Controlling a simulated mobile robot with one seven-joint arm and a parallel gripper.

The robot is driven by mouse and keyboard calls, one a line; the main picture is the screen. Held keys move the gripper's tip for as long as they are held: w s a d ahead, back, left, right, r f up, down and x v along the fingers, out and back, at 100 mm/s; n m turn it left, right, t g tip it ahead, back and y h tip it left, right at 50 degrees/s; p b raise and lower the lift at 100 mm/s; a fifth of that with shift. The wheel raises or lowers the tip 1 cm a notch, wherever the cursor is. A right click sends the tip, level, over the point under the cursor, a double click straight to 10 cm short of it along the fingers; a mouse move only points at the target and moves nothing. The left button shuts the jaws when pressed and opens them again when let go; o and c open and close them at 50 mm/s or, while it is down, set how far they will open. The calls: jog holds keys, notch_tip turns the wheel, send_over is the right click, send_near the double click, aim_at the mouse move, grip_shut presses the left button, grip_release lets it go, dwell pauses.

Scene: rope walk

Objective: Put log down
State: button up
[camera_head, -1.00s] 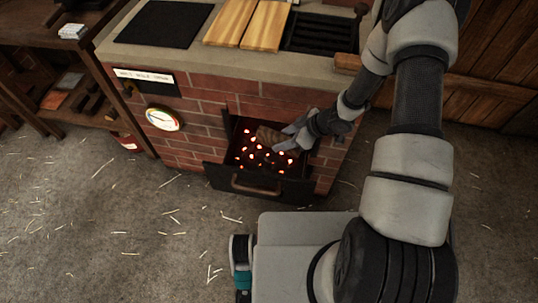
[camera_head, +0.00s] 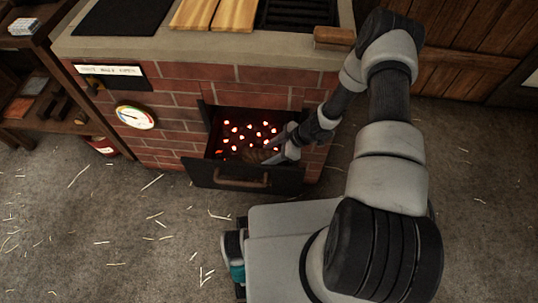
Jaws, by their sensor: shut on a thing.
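A brown log (camera_head: 258,155) is low inside the open firebox drawer (camera_head: 243,177) of the brick stove. It lies among or just above glowing red embers (camera_head: 240,135), behind the drawer's dark front. My gripper (camera_head: 279,150) reaches in from the right and is shut on the log's right end. The gripper and the drawer front hide part of the log. I cannot tell whether the log touches the embers.
The brick stove (camera_head: 180,83) has a round gauge (camera_head: 135,117) and a label plate (camera_head: 110,76) on its front. Wooden boards (camera_head: 215,14) lie on top. A shelf (camera_head: 50,65) stands at the left. The straw-strewn floor in front is open.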

jog(key=shift+f, duration=0.1)
jog(key=shift+f, duration=0.15)
jog(key=o, duration=1.2)
jog(key=shift+d+r, duration=0.1)
jog(key=shift+r, duration=0.3)
jog(key=p+v, duration=0.3)
jog(key=v, duration=0.8)
jog(key=shift+d, duration=0.25)
jog(key=shift+s+r, duration=0.1)
